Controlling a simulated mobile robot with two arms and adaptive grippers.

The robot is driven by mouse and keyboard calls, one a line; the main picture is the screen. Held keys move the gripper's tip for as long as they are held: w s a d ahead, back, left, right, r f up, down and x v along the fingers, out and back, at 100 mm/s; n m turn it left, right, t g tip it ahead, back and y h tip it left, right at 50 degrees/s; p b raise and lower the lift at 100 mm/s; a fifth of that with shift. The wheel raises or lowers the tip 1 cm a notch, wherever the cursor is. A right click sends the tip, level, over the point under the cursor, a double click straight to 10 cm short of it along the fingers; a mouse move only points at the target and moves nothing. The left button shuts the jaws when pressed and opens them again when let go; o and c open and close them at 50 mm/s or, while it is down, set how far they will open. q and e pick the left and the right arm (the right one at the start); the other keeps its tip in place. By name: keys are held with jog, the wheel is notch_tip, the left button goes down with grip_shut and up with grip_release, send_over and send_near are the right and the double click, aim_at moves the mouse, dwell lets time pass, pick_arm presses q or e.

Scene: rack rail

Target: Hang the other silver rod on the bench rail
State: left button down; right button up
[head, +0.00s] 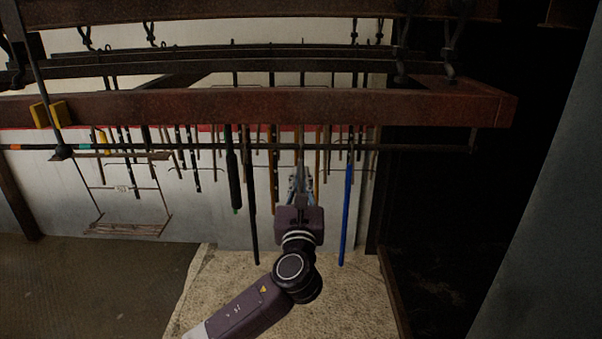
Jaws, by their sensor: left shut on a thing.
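My left gripper (299,178) is in the middle of the head view, its arm coming up from the bottom. It points away from me, just below a long thin horizontal rail (420,148). It is shut on a thin greyish rod (301,148), which I take for the silver rod. The rod is mostly hidden by the gripper and hard to make out among the rods behind. I cannot tell whether it touches the rail. My right gripper is not in view.
Many rods hang around the rail, among them a blue one (346,210), a black one (252,215) and a dark green one (232,175). A thick reddish-brown beam (250,107) crosses above. A wire swing-like rack (125,228) hangs at left.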

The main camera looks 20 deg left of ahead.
pick_arm(q)
jog(key=shift+r+p+v, duration=0.15)
jog(key=shift+p+v, duration=0.25)
jog(key=shift+v, duration=0.5)
jog(key=shift+r+p+v, duration=0.2)
jog(key=shift+p+v, duration=0.15)
jog(key=shift+v, duration=0.55)
jog(key=shift+r+p+v, duration=0.15)
jog(key=shift+p+v, duration=0.25)
jog(key=shift+v, duration=0.5)
jog(key=shift+s, duration=0.1)
